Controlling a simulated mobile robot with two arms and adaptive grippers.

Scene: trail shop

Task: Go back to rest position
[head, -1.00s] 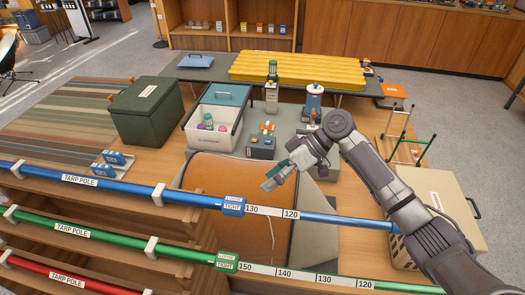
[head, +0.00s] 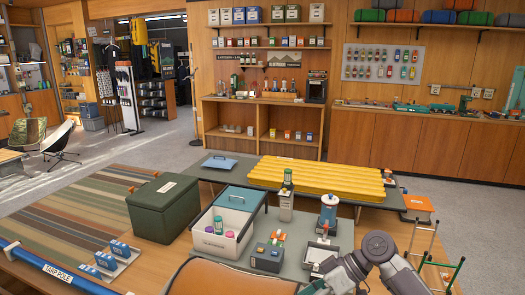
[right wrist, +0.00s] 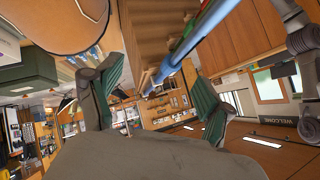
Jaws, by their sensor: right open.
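My right arm comes in at the bottom right of the head view, its elbow and forearm low over the near table edge. Its hand is mostly cut off by the bottom edge. In the right wrist view, my right gripper (right wrist: 158,98) has its two green-padded fingers wide apart, with nothing between them. The blue tarp pole (head: 52,272) shows at the lower left of the head view. My left arm and gripper are not in view.
A yellow foam pad (head: 310,178) lies behind.

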